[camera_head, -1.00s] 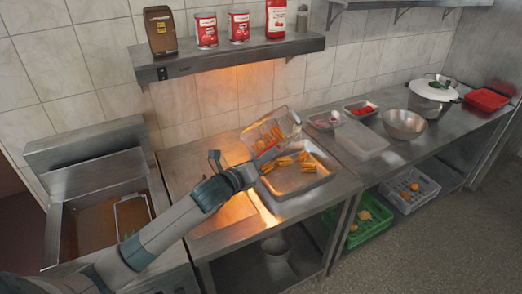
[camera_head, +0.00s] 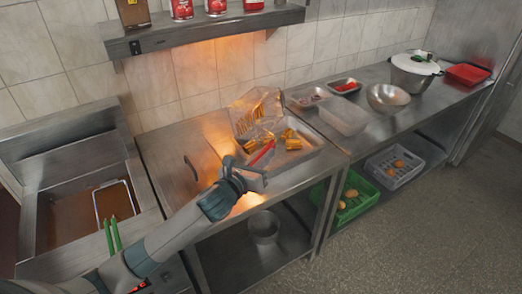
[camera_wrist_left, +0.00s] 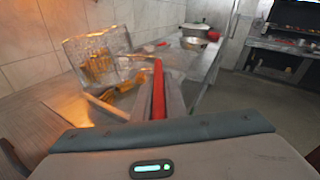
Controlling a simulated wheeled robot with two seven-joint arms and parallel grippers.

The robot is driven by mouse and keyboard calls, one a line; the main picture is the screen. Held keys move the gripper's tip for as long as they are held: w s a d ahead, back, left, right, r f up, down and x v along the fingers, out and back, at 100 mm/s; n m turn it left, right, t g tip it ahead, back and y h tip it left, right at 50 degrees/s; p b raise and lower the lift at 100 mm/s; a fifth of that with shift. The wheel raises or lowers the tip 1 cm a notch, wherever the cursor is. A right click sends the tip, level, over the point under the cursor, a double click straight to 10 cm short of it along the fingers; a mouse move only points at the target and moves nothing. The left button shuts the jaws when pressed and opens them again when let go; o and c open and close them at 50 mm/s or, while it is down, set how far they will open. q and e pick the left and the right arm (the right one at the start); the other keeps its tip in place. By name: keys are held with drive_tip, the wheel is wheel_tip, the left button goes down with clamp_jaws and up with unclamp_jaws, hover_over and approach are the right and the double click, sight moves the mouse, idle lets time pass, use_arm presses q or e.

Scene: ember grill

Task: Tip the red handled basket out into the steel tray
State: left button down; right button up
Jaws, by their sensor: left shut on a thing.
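The wire basket (camera_head: 257,108) is tilted over the back left of the steel tray (camera_head: 312,155), with golden fried pieces showing inside or through its mesh. More golden pieces (camera_head: 291,139) lie in the tray. My left gripper (camera_head: 254,174) is shut on the red handle (camera_head: 263,152) at the tray's front left. In the left wrist view the red handle (camera_wrist_left: 158,90) runs out between the fingers, and the basket (camera_wrist_left: 98,60) stands steeply tilted with pieces in it. Whether the basket touches the tray is unclear. My right gripper is not in view.
A fryer with a basket with green handles (camera_head: 113,234) stands at left. A shelf (camera_head: 205,30) hangs above the tray. On the right counter are a clear container (camera_head: 343,117), a steel bowl (camera_head: 388,97) and a white-lidded pot (camera_head: 414,72). Crates sit below.

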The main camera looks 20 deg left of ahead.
use_arm(q)
drive_tip(key=d+f+m, duration=0.1)
drive_tip(key=f+m, duration=0.2)
drive_tip(key=f, duration=0.1)
drive_tip(key=d+f+m+y, duration=0.1)
drive_tip(key=f+m, duration=0.3)
drive_tip(key=f, duration=0.1)
drive_tip(key=f+m+b, duration=0.1)
drive_tip(key=f+m, duration=0.2)
drive_tip(key=f, duration=0.1)
drive_tip(key=shift+s+d+f+m+t+y, duration=0.2)
drive_tip(key=shift+d+f+m+t+y, duration=0.1)
drive_tip(key=shift+d+f+t, duration=0.1)
idle(0.5)
drive_tip(key=shift+r, duration=0.15)
